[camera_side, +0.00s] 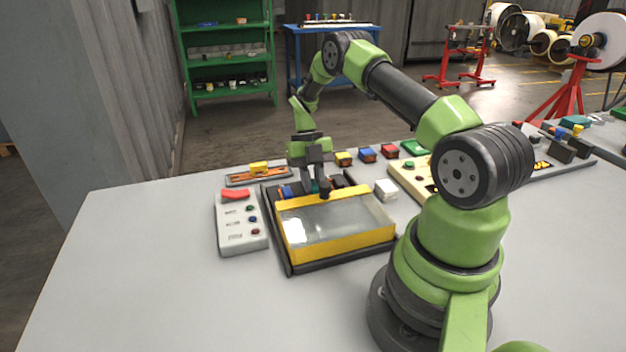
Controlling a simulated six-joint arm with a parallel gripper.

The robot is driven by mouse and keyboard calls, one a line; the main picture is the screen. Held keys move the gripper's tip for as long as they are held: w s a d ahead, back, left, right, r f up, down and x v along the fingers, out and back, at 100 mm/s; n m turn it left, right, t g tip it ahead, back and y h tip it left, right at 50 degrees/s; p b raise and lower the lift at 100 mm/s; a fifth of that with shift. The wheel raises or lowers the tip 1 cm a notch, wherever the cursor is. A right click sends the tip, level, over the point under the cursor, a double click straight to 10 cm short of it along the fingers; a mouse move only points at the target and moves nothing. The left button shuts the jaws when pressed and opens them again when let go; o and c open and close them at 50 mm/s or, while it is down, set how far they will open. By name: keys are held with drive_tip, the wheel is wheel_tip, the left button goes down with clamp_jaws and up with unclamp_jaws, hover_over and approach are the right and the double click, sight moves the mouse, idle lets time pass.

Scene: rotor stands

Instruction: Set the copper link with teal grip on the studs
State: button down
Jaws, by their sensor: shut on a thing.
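My gripper (319,186) points down over the back edge of a black tray (287,262) with a yellow-framed clear cover (335,222). Its jaws are shut on a small teal piece (324,184), which looks like the grip of the copper link. The copper part of the link is hidden or too small to make out. The studs cannot be told apart here; blue and brown parts show beside the jaws at the back of the tray. I cannot tell whether the link touches anything below.
A white control box (239,232) with a red switch stands left of the tray. A white block (386,190) and several coloured blocks stand right and behind. The table's front left is clear.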

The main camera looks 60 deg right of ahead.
drive_tip(key=shift+c, duration=2.4)
unclamp_jaws()
drive_tip(key=shift+r, duration=4)
